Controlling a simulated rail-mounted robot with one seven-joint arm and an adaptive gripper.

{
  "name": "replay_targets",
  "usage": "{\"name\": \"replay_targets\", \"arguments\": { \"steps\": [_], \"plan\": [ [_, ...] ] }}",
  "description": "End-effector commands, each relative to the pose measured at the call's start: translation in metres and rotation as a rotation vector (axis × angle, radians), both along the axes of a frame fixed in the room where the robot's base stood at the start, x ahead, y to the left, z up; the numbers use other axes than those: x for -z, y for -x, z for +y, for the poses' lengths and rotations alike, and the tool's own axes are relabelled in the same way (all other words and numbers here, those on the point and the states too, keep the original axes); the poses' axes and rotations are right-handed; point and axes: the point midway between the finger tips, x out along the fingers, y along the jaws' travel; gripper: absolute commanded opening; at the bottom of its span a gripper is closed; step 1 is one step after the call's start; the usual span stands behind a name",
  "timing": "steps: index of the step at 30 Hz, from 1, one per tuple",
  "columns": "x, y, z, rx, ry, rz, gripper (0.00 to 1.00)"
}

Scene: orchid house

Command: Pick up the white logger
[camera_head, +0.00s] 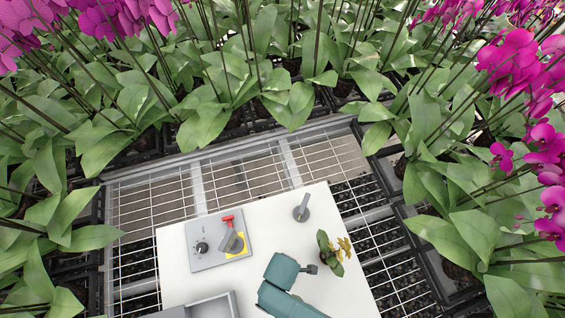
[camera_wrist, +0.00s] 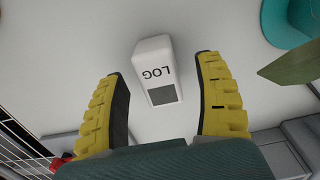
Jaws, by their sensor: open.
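The white logger (camera_wrist: 154,62) lies on the white tabletop in the wrist view. It is a small rounded block with dark "LOG" lettering, upside down in the picture, and a grey square panel at its near end. My gripper (camera_wrist: 160,75) is open, with one yellow ribbed finger on each side of the logger. A clear gap shows between the logger and each finger; I cannot tell the height of the fingertips above the table. In the head view, my teal arm is over the front of the table, and I cannot make out the logger there.
A grey panel (camera_head: 206,247) with a red lever (camera_head: 228,218) lies on the table (camera_head: 272,217) at left. A grey tray (camera_head: 223,296) is at the front. A small plant (camera_head: 326,246) stands at right, a grey handled item (camera_head: 302,207) behind it. Orchids surround the bench.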

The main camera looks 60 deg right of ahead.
Motion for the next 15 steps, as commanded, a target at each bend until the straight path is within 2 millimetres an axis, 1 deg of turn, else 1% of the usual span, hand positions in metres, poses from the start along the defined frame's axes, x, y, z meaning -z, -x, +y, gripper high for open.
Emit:
{"name": "replay_targets", "arguments": {
  "steps": [6,7,11,12,14,15],
  "plan": [
    [0.0008,-0.0006,-0.0002,0.0,0.0,-0.001,0.7],
    [0.0008,-0.0004,-0.0002,0.0,0.0,-0.001,0.66],
    [0.0007,-0.0004,-0.0002,0.0,0.0,-0.001,0.41],
    [0.0007,-0.0004,-0.0002,0.0,0.0,-0.001,0.34],
    [0.0007,-0.0003,-0.0002,0.0,0.0,-0.001,0.22],
    [0.0007,-0.0003,-0.0002,0.0,0.0,-0.001,0.15]
  ]
}}
